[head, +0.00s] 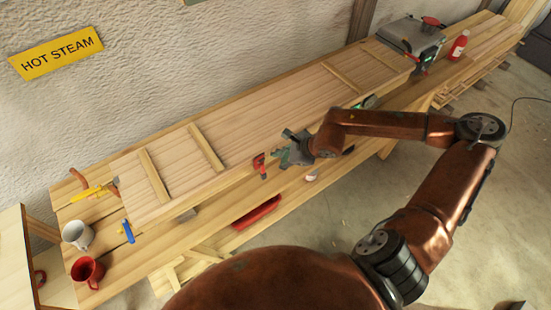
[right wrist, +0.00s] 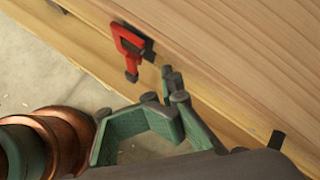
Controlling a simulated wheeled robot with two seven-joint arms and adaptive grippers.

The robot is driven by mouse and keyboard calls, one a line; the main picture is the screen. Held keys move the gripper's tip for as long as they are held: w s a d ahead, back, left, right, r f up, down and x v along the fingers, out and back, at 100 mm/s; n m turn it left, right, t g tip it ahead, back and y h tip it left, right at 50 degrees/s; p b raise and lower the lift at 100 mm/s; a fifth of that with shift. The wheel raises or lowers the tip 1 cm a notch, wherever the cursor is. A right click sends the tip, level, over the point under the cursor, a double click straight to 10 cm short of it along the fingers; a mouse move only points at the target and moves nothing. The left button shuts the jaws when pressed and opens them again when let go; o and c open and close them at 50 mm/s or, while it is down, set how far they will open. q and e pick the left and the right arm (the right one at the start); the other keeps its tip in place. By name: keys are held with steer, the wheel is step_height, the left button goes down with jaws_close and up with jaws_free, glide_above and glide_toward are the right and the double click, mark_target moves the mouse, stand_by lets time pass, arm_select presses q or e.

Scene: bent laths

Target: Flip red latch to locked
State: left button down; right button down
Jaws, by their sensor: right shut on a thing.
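The red latch (head: 259,163) is a small red C-shaped piece on the front side of the long wooden box (head: 270,100). In the right wrist view the red latch (right wrist: 128,45) sits by a dark plate on the box side. My right gripper (head: 283,156) is beside the latch, on its right. In the right wrist view its green fingers (right wrist: 170,88) are drawn together at the box side, with a visible gap between them and the red part. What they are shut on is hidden. My left gripper is out of view.
A white mug (head: 78,234) and red mug (head: 88,271) stand at left. A red bottle (head: 458,45) stands at far right.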

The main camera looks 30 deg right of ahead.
steer(key=shift+r, duration=0.1)
steer(key=shift+d+r+p, duration=0.25)
steer(key=shift+r+p, duration=0.55)
steer(key=shift+r, duration=0.4)
steer(key=shift+d+r+p, duration=0.25)
steer(key=shift+r+p, duration=0.55)
steer(key=shift+r, duration=0.4)
steer(key=shift+a, duration=0.1)
